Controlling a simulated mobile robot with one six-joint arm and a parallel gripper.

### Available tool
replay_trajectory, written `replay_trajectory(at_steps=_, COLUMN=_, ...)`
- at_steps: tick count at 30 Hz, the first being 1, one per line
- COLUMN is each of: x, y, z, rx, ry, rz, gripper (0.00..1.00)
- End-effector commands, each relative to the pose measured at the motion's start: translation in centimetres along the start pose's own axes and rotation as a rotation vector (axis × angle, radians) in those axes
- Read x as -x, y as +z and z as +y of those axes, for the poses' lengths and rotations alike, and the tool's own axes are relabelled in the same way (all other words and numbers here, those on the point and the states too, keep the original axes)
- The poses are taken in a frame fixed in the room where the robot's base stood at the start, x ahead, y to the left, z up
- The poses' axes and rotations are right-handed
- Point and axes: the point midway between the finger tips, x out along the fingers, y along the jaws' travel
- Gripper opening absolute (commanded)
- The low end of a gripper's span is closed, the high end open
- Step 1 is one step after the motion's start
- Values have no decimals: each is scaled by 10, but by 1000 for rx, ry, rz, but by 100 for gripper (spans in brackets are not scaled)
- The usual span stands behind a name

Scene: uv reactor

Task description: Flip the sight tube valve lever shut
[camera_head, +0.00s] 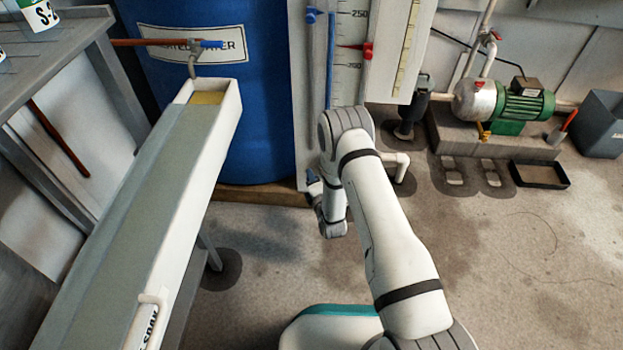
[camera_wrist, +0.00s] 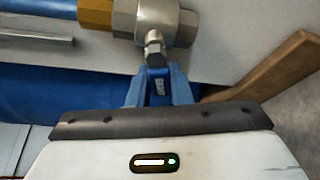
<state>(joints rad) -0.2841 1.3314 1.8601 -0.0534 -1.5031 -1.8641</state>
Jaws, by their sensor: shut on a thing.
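In the wrist view the sight tube valve (camera_wrist: 165,22) is a metal body with a brass fitting (camera_wrist: 96,12) on its left. Its blue lever (camera_wrist: 156,82) hangs from a short metal stem toward my gripper. My gripper (camera_wrist: 155,92) has blue fingers, one on each side of the lever, and is shut on it. In the head view the sight tube (camera_head: 331,60) stands by a scale board with a red pointer. My arm hides the valve and most of my gripper there.
A blue barrel (camera_head: 252,110) stands left of the board. A long white trough (camera_head: 185,190) runs along the left. A green-motor pump (camera_head: 520,103) and a black tray (camera_head: 540,175) are at the right. A wooden strip (camera_wrist: 270,65) lies right of my gripper. The floor at right is mostly clear.

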Motion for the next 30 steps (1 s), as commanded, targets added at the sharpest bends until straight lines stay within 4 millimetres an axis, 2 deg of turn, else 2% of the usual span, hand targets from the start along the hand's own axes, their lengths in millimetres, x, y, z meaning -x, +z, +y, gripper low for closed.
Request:
replay_trajectory(at_steps=1, x=0, y=0, z=0, rx=0, ry=-1, rz=0, gripper=8)
replay_trajectory(at_steps=4, x=0, y=0, z=0, rx=0, ry=-1, rz=1, gripper=0)
replay_trajectory(at_steps=10, x=0, y=-1, z=1, rx=-30, ry=12, rz=1, gripper=0)
replay_trajectory(at_steps=21, x=1, y=1, z=12, rx=-292, ry=119, rz=1, gripper=0)
replay_trajectory(at_steps=30, x=1, y=1, z=13, rx=-306, ry=125, rz=2, gripper=0)
